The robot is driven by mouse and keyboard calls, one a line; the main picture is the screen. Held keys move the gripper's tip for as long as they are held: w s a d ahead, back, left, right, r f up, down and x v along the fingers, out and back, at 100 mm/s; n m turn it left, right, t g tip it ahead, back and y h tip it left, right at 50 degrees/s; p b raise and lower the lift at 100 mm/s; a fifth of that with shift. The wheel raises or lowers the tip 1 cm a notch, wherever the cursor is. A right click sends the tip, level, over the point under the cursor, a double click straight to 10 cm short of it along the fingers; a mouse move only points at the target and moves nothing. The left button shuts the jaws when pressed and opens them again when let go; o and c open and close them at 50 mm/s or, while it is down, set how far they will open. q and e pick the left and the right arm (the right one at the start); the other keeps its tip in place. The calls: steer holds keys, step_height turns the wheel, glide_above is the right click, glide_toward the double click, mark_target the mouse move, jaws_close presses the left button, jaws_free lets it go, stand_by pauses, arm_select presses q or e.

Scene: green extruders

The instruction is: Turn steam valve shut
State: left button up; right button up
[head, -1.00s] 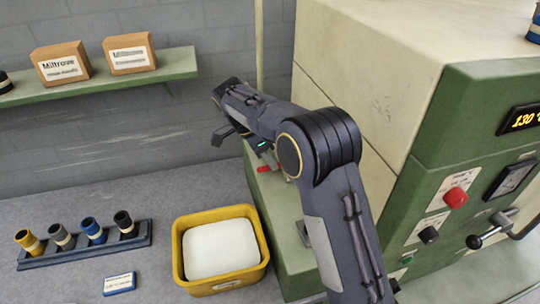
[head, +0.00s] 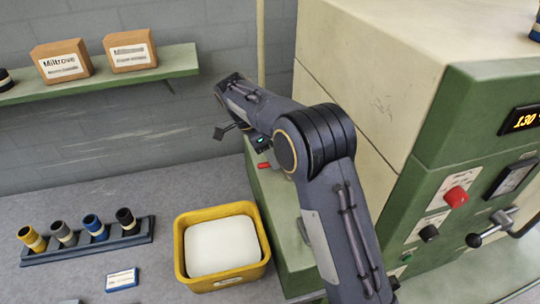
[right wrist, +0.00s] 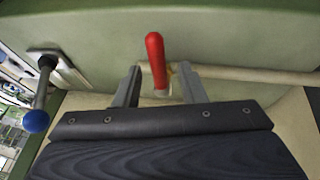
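The steam valve's red lever (right wrist: 155,52) points up in the right wrist view, roughly crosswise to a pale pipe (right wrist: 255,75). In the head view only a small red part of the lever (head: 263,165) shows, beside the green machine base. My right gripper (right wrist: 160,88) is open, with one finger on each side of the lever's lower part in the picture. I cannot tell whether either finger touches it. In the head view my right wrist and a dark finger hang above and left of the lever. My left gripper is not in view.
A blue-knobbed lever (right wrist: 38,105) is left of the gripper in the wrist view. A yellow bin (head: 220,282) with a white block stands left of the green base. The machine front (head: 450,215) has a red knob and a crank. A shelf (head: 120,78) holds boxes.

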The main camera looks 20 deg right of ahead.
steer(key=v, duration=0.7)
steer(key=shift+r, duration=0.4)
steer(key=shift+w+a, duration=0.1)
steer(key=shift+a, duration=0.05)
